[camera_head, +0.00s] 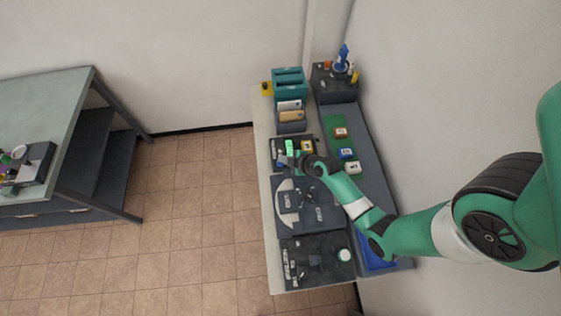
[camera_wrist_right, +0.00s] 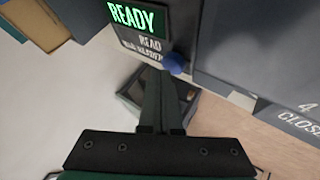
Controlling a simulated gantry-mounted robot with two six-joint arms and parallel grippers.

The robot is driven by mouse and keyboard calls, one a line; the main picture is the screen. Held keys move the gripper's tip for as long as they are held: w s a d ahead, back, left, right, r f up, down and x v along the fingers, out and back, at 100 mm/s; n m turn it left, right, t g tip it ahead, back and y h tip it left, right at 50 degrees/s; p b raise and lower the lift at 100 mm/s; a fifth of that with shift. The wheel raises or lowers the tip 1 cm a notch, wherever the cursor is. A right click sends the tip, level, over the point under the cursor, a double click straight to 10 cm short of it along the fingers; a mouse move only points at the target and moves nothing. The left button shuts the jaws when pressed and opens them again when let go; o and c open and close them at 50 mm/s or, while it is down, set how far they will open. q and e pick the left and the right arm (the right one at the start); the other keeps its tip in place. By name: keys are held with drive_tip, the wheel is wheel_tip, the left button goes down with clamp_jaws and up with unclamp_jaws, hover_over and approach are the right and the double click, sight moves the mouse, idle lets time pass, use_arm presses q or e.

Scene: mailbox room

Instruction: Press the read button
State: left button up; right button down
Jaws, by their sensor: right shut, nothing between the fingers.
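The reader unit (camera_wrist_right: 180,20) shows in the right wrist view with a lit green screen (camera_wrist_right: 138,17) reading "READY". Below the screen is white lettering that includes "READ". A blue round button (camera_wrist_right: 175,64) sits just right of and below that lettering. My right gripper (camera_wrist_right: 160,77) is shut and empty, with its fingertips just below and left of the blue button. I cannot tell whether they touch it. In the head view the green screen (camera_head: 290,147) shows beside my right gripper (camera_head: 297,160), which hides part of the unit. My left gripper is not in view.
A dark panel marked "4 CLOSE" (camera_wrist_right: 300,118) is at the right in the wrist view. In the head view, teal trays (camera_head: 289,78) stand beyond the reader. Another table (camera_head: 50,100) stands far left, with open floor between.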

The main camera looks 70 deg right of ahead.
drive_tip(key=shift+f+b, duration=0.45)
drive_tip(key=shift+f, duration=0.1)
drive_tip(key=shift+r, duration=0.15)
idle(0.5)
drive_tip(key=shift+r+p, duration=0.8)
drive_tip(key=shift+p, duration=0.05)
drive_tip(key=shift+r, duration=0.1)
wheel_tip(320, 180, up, 5)
drive_tip(key=p, duration=0.4)
drive_tip(key=shift+p, duration=0.35)
